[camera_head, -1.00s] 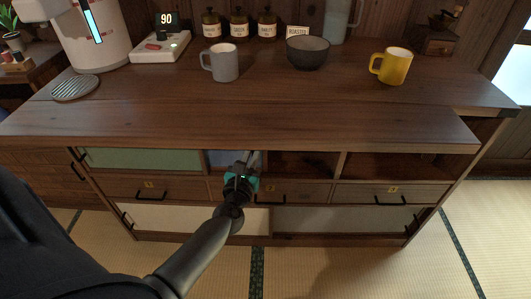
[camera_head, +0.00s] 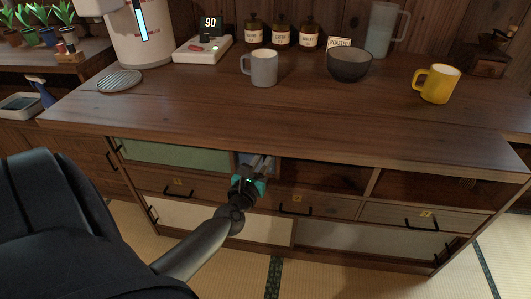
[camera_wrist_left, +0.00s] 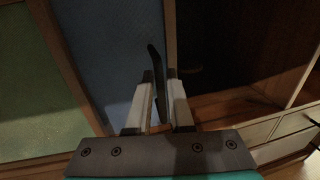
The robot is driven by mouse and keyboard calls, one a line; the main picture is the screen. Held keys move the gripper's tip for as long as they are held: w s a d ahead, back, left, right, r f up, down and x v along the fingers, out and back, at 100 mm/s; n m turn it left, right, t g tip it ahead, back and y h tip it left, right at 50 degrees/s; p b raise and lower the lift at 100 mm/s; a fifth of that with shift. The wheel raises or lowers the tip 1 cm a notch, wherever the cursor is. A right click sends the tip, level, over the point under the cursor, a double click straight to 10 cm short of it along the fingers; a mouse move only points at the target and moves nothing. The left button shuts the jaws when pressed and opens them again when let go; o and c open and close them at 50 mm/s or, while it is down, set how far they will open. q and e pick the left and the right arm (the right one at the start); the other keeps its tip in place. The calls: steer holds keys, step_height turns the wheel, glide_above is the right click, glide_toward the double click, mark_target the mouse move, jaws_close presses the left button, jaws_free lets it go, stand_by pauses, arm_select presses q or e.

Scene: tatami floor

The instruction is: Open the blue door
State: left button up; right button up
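The blue door (camera_head: 243,160) is a small panel in the cabinet's upper row, between a green panel and a dark open compartment. In the left wrist view the blue door (camera_wrist_left: 100,50) fills the upper middle, with a dark upright handle (camera_wrist_left: 154,62) near its right edge. My left gripper (camera_head: 262,163) is in front of the door and hides part of it. In the wrist view its two fingers (camera_wrist_left: 160,82) stand on either side of the handle, with a gap visible between them. The door looks closed. My right gripper is not in view.
The green panel (camera_head: 175,154) is left of the blue door. Drawers with dark handles (camera_head: 295,208) lie below. The overhanging countertop (camera_head: 300,120) carries a grey mug (camera_head: 264,69), a dark bowl (camera_head: 349,65) and a yellow mug (camera_head: 438,84). Tatami floor lies in front.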

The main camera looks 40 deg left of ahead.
arm_select(q)
steer(key=o, duration=0.3)
steer(key=shift+p+v, duration=1)
steer(key=shift+v, duration=6.6)
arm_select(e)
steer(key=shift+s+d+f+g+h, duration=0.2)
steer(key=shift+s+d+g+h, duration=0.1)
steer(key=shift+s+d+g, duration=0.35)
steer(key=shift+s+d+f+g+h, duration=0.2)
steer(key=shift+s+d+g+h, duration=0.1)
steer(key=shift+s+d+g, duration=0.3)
arm_select(q)
steer(key=shift+d, duration=0.1)
